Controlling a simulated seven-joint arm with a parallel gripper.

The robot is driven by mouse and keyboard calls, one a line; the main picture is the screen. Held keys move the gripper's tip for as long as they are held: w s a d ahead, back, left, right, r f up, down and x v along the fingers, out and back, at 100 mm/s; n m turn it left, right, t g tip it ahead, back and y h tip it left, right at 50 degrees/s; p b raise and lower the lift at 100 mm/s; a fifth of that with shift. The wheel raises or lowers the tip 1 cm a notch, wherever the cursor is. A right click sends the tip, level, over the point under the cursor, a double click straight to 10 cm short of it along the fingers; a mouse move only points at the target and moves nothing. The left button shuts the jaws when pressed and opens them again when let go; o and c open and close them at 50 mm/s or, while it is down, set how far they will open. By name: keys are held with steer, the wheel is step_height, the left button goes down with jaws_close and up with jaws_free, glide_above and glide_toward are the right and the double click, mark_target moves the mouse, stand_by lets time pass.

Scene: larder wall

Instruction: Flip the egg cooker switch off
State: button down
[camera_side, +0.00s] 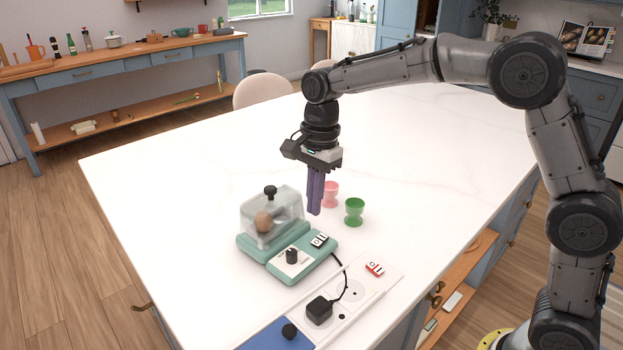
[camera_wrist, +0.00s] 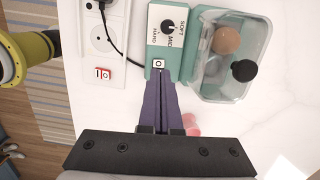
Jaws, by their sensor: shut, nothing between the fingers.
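The egg cooker has a teal base (camera_side: 296,262) and a clear lid (camera_side: 277,222) with a black knob. A brown egg (camera_side: 264,222) sits inside; the wrist view shows the egg (camera_wrist: 226,40) too. The cooker's small black-and-white rocker switch (camera_side: 319,240) is on the base, beside a black dial (camera_side: 292,256). In the wrist view the switch (camera_wrist: 158,63) shows just beyond my fingertips. My gripper (camera_side: 314,211) has purple fingers, shut and empty, pointing down close to the switch. The side view shows a gap, so they look apart. I cannot tell which way the rocker is tipped.
A white power strip (camera_side: 389,279) in front carries a red switch (camera_side: 374,268) and the cooker's black plug (camera_side: 319,310). The white counter beyond is clear.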

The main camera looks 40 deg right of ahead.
steer(key=r, duration=0.4)
steer(key=a+r, duration=0.1)
steer(key=shift+r, duration=0.4)
steer(key=s+d+r+n+t, duration=0.1)
steer(key=s+d+r+t, duration=0.15)
steer(key=s+r, duration=0.35)
steer(key=s+d+r+n+t, duration=0.1)
steer(key=s+d+r, duration=0.25)
steer(key=s, duration=0.45)
steer(key=s+d+f+n+t+h, duration=0.1)
steer(key=s+d+f+n+t, duration=0.1)
steer(key=s+f+n, duration=0.9)
steer(key=s+d+n, duration=0.1)
steer(key=s+n, duration=0.1)
steer(key=n, duration=0.1)
steer(key=shift+s+d+f+n, duration=0.15)
steer(key=shift+s+d+n, duration=0.05)
steer(key=shift+d+n, duration=0.2)
